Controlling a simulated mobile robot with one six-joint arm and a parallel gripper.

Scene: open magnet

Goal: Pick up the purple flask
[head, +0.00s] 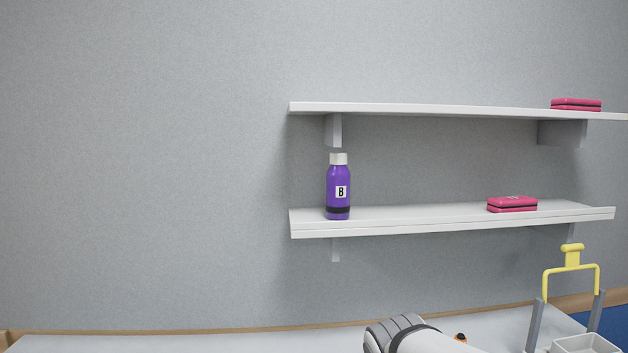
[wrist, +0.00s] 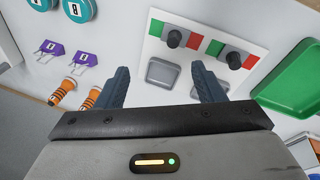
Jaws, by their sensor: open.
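The purple flask (head: 338,188) stands upright on the lower wall shelf (head: 420,222), near its left end. It has a white cap and a white label with a black B. My gripper (wrist: 162,88) shows in the wrist view with its two fingers apart and nothing between them. It points at a white surface with knobs and trays, and the flask is not in that view. Part of my arm shows at the bottom of the head view, below the shelf; the fingers are not visible there.
Pink boxes lie on the lower shelf (head: 512,204) and the upper shelf (head: 576,104). A yellow-handled item (head: 571,268) stands at the lower right. The wrist view shows a panel with two knobs (wrist: 175,38), a green tray (wrist: 292,82), purple pieces (wrist: 50,48) and orange-striped pieces (wrist: 63,90).

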